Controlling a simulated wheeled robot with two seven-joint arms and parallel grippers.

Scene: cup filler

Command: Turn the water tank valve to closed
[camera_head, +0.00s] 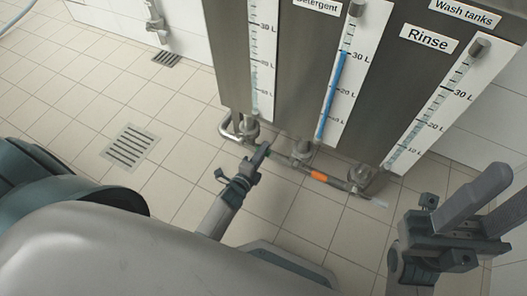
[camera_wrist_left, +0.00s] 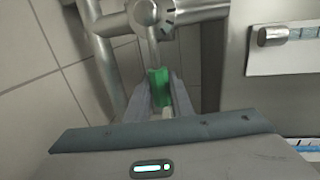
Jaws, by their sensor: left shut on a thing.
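The valve with a green handle (camera_wrist_left: 158,88) sits on the metal pipework (camera_wrist_left: 160,15) in the left wrist view. My left gripper (camera_wrist_left: 160,98) is shut on this green handle, one finger on each side of it. In the head view my left gripper (camera_head: 262,154) reaches in below the leftmost tank, and its fingers mostly hide the handle. The handle runs away from the round valve body toward my gripper. My right gripper (camera_head: 500,195) is at the lower right, with its fingers apart and empty, away from the pipes.
The steel tanks (camera_head: 290,70) with level gauges stand at the top; labels read Detergent, Rinse and Wash tanks. An orange handle (camera_head: 319,176) is on the pipe to the right. Drain grates (camera_head: 130,147) lie in the tiled floor, which is otherwise clear at left.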

